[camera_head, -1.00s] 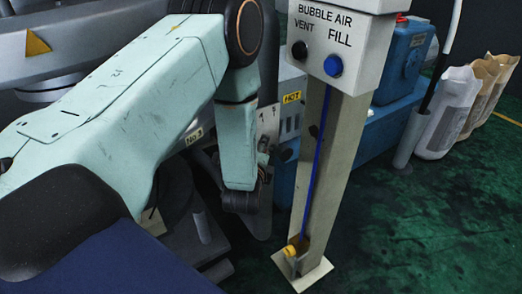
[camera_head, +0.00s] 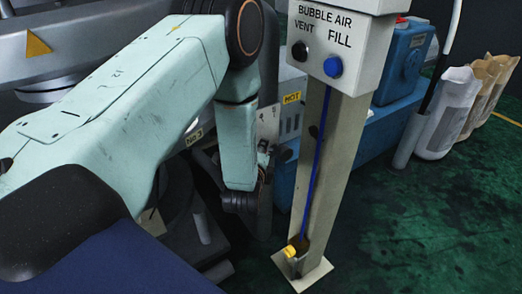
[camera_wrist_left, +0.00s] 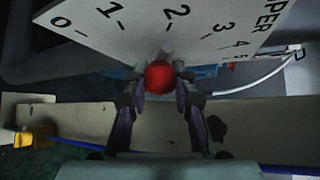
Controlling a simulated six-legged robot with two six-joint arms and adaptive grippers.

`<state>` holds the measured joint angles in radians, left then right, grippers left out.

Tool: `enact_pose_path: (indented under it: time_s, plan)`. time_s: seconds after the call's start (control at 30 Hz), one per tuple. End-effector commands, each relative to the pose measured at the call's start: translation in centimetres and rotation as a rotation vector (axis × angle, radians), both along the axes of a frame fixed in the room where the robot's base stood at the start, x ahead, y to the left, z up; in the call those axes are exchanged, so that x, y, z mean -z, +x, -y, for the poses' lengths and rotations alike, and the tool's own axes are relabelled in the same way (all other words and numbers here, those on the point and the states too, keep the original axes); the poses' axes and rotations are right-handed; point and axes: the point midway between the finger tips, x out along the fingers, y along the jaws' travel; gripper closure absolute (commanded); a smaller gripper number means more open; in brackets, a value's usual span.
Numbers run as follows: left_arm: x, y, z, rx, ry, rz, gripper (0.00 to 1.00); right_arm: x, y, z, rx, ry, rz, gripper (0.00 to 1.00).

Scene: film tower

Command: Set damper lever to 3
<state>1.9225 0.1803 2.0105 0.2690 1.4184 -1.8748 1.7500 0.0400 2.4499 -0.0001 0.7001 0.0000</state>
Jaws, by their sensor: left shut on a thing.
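The damper lever's red ball knob (camera_wrist_left: 158,77) is between the two fingers of my left gripper (camera_wrist_left: 160,82) in the left wrist view. The fingers are shut on it. A white scale plate (camera_wrist_left: 140,30) above it carries the numbers 0 to 5 and part of the word DAMPER. The lever's short shaft meets the plate near the 2, and the knob is just below that number. In the head view my left arm hides the knob and fingers. My right gripper is in neither view.
A beige post (camera_head: 325,170) with a "BUBBLE AIR" box (camera_head: 345,45) stands just right of my left wrist. A yellow fitting (camera_head: 289,251) sits low on it. Blue equipment (camera_head: 375,135) and paper sacks (camera_head: 450,110) stand behind. Green floor is open at right.

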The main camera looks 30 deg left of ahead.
Motion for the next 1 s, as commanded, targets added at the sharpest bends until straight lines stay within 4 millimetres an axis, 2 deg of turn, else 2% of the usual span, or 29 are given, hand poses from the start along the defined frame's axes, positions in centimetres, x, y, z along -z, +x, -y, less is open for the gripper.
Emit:
enact_pose_path:
  time_s: [0.7, 1.0]
  plan:
    - [-2.0, 1.4, 0.6, 0.000, 0.099, -0.237, 1.00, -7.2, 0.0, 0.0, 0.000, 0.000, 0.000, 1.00]
    - [-1.9, 1.7, 0.7, 0.001, 0.119, -0.288, 1.00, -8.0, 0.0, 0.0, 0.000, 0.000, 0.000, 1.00]
